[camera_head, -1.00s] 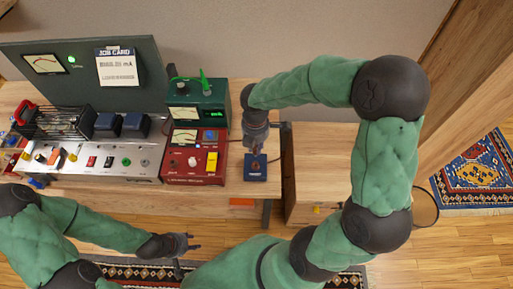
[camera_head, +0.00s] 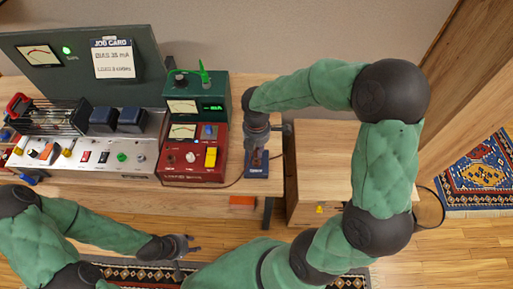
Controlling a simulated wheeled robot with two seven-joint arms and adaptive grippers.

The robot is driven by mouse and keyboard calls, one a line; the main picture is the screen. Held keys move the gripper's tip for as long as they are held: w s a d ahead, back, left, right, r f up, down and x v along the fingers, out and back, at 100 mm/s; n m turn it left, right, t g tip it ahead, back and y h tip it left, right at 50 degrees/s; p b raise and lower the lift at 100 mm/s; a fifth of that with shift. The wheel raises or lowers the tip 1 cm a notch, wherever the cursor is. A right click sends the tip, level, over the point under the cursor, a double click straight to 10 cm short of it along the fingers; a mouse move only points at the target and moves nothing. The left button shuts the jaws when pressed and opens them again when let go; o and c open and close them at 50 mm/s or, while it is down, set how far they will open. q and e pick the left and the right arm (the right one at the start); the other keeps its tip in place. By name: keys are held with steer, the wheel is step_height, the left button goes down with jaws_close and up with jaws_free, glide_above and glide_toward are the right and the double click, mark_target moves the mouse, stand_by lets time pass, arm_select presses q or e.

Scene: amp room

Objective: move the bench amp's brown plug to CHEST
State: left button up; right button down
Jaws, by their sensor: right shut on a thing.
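My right gripper (camera_head: 257,160) points down over a small dark blue block (camera_head: 257,173) with a white label at the bench's right end. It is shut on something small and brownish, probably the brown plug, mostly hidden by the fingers. I cannot tell whether it touches the block. The bench amp (camera_head: 90,150) is the silver chassis at left, with several knobs, switches and coloured parts on its front. The label CHEST is not readable in this view. My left gripper (camera_head: 188,245) is empty, its fingers apart, in front of the bench.
A red meter box (camera_head: 193,165) and a green meter box (camera_head: 197,100) stand just left of my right gripper. A thin dark cable lies on the bench beside the red box. A wooden cabinet (camera_head: 325,165) stands right of the bench, under my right arm.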

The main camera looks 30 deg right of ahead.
steer(key=shift+p, duration=0.45)
stand_by(0.8)
steer(key=shift+f+b, duration=0.9)
steer(key=shift+f, duration=0.8)
stand_by(1.5)
steer(key=c, duration=1)
jaws_free()
steer(key=shift+c, duration=0.2)
step_height(320, 180, up, 12)
